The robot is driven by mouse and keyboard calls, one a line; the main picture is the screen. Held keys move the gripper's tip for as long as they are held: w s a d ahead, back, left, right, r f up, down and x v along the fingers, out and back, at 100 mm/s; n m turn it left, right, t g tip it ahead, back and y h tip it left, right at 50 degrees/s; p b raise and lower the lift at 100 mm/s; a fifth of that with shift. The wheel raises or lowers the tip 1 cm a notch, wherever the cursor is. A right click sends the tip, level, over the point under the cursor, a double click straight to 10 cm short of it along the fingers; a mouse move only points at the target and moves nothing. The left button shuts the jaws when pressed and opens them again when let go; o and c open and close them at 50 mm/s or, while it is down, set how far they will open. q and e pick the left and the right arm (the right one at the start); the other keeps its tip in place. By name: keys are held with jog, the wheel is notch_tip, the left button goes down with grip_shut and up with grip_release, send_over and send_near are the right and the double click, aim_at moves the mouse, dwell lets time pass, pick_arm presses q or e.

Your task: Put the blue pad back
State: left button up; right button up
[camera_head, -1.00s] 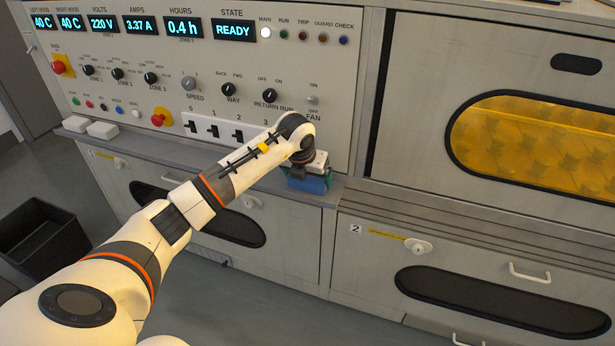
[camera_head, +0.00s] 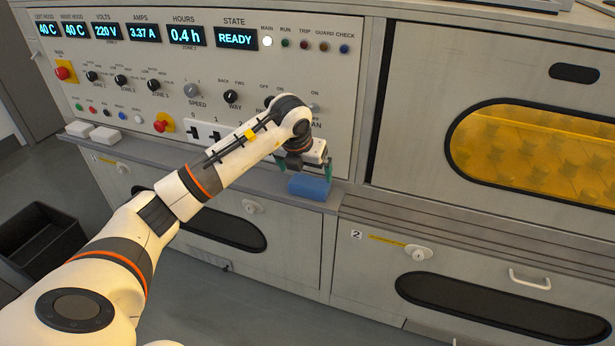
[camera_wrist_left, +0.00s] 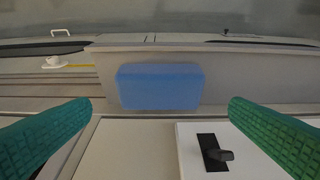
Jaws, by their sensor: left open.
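The blue pad (camera_head: 309,187) rests on the narrow grey ledge below the control panel, at the ledge's right part. It also shows in the left wrist view (camera_wrist_left: 160,86), lying on the ledge between and beyond the two fingers. My left gripper (camera_head: 306,172) is open, just above and behind the pad on the panel side. In the left wrist view its green fingers (camera_wrist_left: 160,130) are wide apart, with clear gaps to the pad on both sides. My right gripper is not in view.
The control panel (camera_head: 130,75) with switches and knobs stands right behind the gripper; a black rocker switch (camera_wrist_left: 214,152) is close to the right finger. A black bin (camera_head: 40,235) stands on the floor at left.

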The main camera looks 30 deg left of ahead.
pick_arm(q)
jog(key=v, duration=0.4)
jog(key=d+f+n+t+h, duration=0.2)
jog(key=d+f+t+h, duration=0.15)
jog(key=d+h, duration=0.6)
jog(key=d+f+n+t+h, duration=0.2)
jog(key=d+f+n+h, duration=0.3)
jog(key=d, duration=0.8)
jog(key=s+a+f+n+t+y, duration=0.25)
jog(key=a+f+n+y, duration=0.3)
jog(key=f+n, duration=0.45)
jog(key=s+a+f+n+t+y, duration=0.1)
jog(key=s+a+f+n+y, duration=0.3)
jog(key=f+n+y, duration=0.55)
jog(key=s+d+f+n+g+h, duration=0.1)
jog(key=s+f+g, duration=0.4)
jog(key=s+f, duration=0.5)
jog(key=s+d+f+n+g+h, duration=0.1)
jog(key=s+d+f+n+g, duration=0.1)
jog(key=s+f+g, duration=0.4)
jog(key=s+f+n, duration=0.1)
jog(key=s+f, duration=0.3)
jog(key=s, duration=0.6)
jog(key=shift+s, duration=0.2)
